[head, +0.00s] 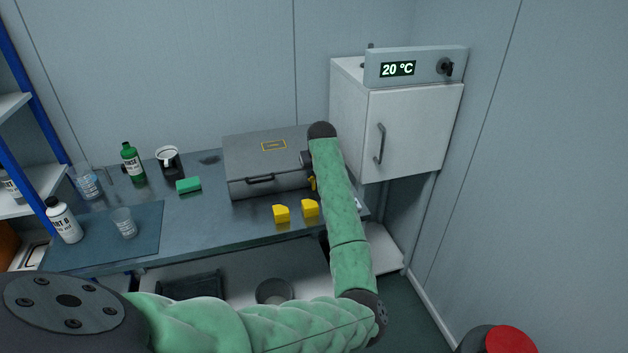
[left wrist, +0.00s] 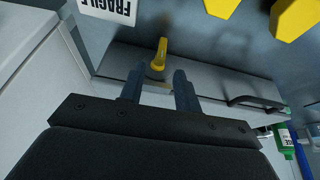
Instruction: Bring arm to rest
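My left arm reaches across the head view with its wrist over the right end of a closed grey case (head: 245,165). My left gripper (head: 308,160) is mostly hidden by the arm there. In the left wrist view the two dark fingers (left wrist: 158,84) are apart with nothing held between them. A yellow lever-like piece (left wrist: 158,57) stands just beyond the fingertips, by the case (left wrist: 215,88); I cannot tell whether they touch. A bit of yellow also shows beside the arm in the head view. My right gripper is not in view.
Two yellow blocks (head: 281,214) lie at the bench's front edge. A white cabinet (head: 415,130) reading 20 °C stands right of the arm. A green sponge (head: 188,185), mug (head: 168,160), green bottle (head: 132,163), white bottle (head: 64,221) and glass (head: 124,223) stand left.

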